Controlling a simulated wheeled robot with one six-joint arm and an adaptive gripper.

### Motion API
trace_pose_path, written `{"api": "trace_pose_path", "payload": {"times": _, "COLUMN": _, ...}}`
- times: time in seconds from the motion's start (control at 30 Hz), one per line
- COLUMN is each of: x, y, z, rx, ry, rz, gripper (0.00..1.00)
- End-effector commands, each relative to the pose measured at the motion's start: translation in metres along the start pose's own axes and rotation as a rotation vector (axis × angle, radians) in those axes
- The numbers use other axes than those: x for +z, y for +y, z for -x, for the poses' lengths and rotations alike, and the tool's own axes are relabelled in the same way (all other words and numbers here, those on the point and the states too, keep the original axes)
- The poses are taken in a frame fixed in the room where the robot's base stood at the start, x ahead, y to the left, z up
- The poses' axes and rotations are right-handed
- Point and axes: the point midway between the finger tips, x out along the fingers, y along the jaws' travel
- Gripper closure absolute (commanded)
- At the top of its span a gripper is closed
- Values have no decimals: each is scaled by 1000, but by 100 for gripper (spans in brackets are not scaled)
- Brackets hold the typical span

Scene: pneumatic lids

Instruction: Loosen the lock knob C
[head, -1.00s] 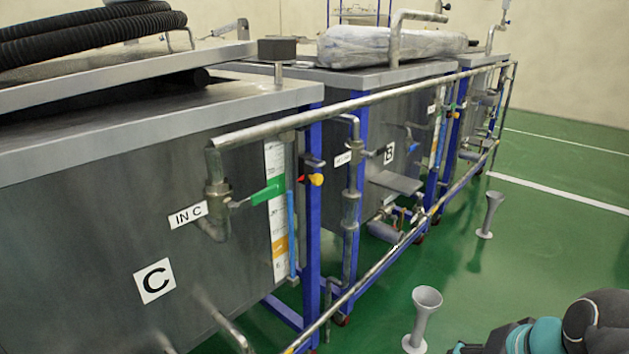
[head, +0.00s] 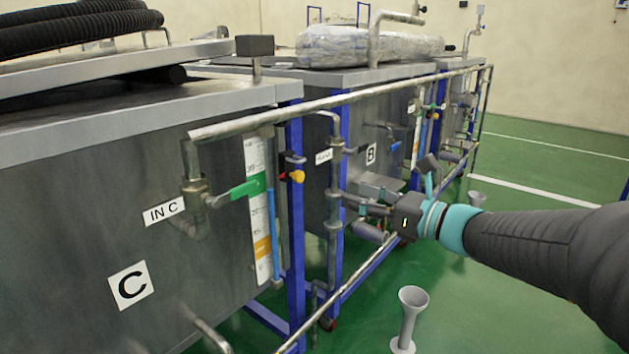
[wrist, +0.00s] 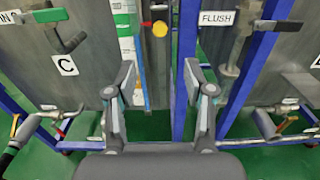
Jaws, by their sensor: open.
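A small yellow knob (head: 297,176) sits on a dark fitting at the blue post by the right end of tank C (head: 80,240). I take it to be lock knob C; no label on it is readable. The yellow knob also shows in the wrist view (wrist: 160,28), above and between the fingertips. My gripper (head: 350,203) is open and empty, to the right of and lower than the knob in the head view, in front of tank B. In the wrist view both fingers of my gripper (wrist: 158,80) are spread, apart from the knob.
A green-handled valve (head: 243,189) marked IN C is left of the knob. A long horizontal pipe (head: 350,98) runs in front of the tanks. A FLUSH pipe (wrist: 238,45) stands right of the knob. A grey funnel stand (head: 409,310) is on the green floor.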

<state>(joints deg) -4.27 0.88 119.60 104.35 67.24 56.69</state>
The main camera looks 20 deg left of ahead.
Motion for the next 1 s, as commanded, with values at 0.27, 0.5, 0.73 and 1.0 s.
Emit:
{"api": "trace_pose_path", "payload": {"times": 0.27, "x": 0, "y": 0, "z": -39, "rx": 3, "ry": -1, "rz": -1, "gripper": 47}}
{"api": "trace_pose_path", "payload": {"times": 0.5, "x": 0, "y": 1, "z": -84, "rx": 3, "ry": 1, "rz": 0, "gripper": 47}}
{"api": "trace_pose_path", "payload": {"times": 0.73, "x": 0, "y": 0, "z": -119, "rx": 1, "ry": 1, "rz": 1, "gripper": 47}}
{"api": "trace_pose_path", "payload": {"times": 1.0, "x": 0, "y": 0, "z": -135, "rx": 0, "ry": 1, "rz": 2, "gripper": 47}}
